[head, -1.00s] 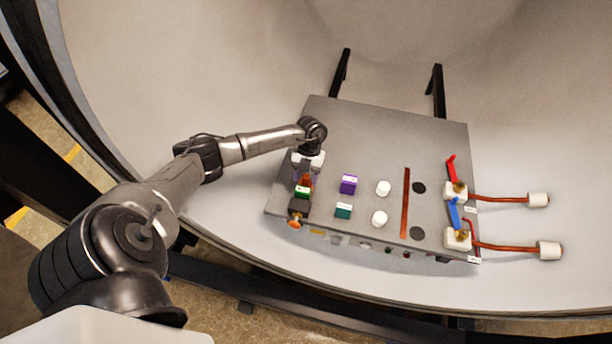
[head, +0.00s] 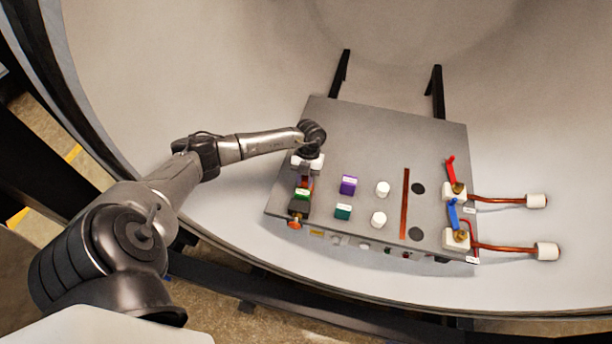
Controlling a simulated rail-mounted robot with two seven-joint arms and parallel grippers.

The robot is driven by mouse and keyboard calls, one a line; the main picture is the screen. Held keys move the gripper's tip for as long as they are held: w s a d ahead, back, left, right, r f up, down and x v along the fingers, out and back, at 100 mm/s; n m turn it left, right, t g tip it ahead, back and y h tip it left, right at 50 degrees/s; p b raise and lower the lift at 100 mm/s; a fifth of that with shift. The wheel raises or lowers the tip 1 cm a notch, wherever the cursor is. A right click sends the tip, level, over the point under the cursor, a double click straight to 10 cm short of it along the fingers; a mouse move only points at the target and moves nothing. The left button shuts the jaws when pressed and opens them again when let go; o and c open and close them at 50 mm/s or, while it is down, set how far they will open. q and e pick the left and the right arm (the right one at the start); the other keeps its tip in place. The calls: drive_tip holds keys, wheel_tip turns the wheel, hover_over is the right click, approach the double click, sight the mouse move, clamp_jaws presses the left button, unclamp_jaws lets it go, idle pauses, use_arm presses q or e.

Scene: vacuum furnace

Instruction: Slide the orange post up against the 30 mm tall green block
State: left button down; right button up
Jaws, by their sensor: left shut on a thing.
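My left gripper (head: 305,178) points down over the left part of the grey plate, shut on the orange post (head: 304,183). Only a small part of the post shows between the fingers; the gripper body hides the rest. A green block (head: 302,194) with a pale label is just in front of the post, toward the plate's front edge. The post and this block look very close; I cannot tell whether they touch. A teal-green block (head: 343,212) stands apart to the right. The labels are too small to read. My right gripper is not in view.
A dark block (head: 299,207) and an orange knob (head: 294,224) are at the plate's (head: 375,130) front left. A purple block (head: 348,185) and two white cylinders (head: 383,189) stand right of the gripper. Red (head: 451,170) and blue (head: 453,212) levers are at the right edge. The plate's back is clear.

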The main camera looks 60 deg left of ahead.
use_arm(q)
drive_tip(key=c, duration=0.9)
unclamp_jaws()
drive_tip(key=shift+r, duration=0.1)
drive_tip(key=shift+b+v, duration=0.7)
drive_tip(key=shift+v, duration=6.1)
